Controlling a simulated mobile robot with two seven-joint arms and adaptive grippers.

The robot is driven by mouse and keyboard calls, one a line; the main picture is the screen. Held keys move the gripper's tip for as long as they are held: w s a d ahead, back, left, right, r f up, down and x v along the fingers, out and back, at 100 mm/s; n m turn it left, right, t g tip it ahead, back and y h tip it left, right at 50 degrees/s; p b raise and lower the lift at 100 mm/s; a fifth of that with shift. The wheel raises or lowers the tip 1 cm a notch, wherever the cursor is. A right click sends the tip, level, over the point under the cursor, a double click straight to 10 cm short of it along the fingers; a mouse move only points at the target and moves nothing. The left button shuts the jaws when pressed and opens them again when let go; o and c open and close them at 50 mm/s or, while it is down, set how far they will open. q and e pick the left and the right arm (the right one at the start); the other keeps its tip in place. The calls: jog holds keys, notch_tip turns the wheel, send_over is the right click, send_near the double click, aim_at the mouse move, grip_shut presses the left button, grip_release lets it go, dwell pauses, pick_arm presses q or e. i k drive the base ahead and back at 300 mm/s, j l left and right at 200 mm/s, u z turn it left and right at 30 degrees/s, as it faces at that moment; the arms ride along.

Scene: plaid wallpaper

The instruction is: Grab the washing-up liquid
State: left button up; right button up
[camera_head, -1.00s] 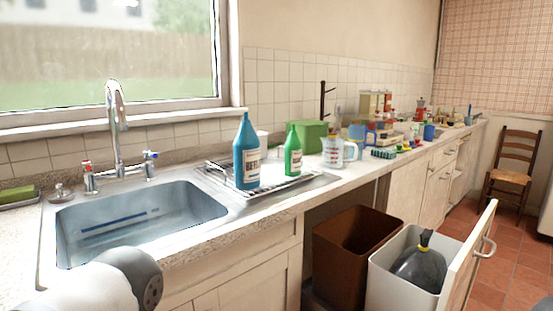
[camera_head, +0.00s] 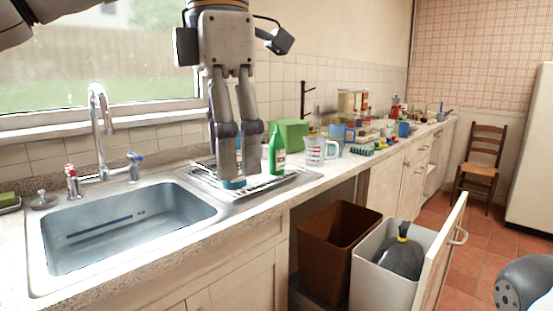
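My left gripper (camera_head: 238,178) points down from above at the drying rack, its two fingers side by side with a narrow gap. The fingers cover nearly all of the blue bottle; only its blue base (camera_head: 234,184) shows clearly, just below the fingertips. Whether the fingers press on the bottle or stand in front of it I cannot tell. A green bottle (camera_head: 277,153) stands upright on the rack, just right of the fingers. The labels are not readable, so I cannot tell which bottle is the washing-up liquid. My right gripper is not in view.
The metal drying rack (camera_head: 295,180) lies right of the sink (camera_head: 125,222). A green box (camera_head: 292,134) and a measuring jug (camera_head: 316,151) stand close behind and right of the green bottle. The tap (camera_head: 101,125) rises left of my gripper. Below are a brown bin (camera_head: 322,245) and an open cupboard door (camera_head: 440,255).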

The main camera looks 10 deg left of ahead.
aim_at(276, 145)
jog(key=i, duration=1.95)
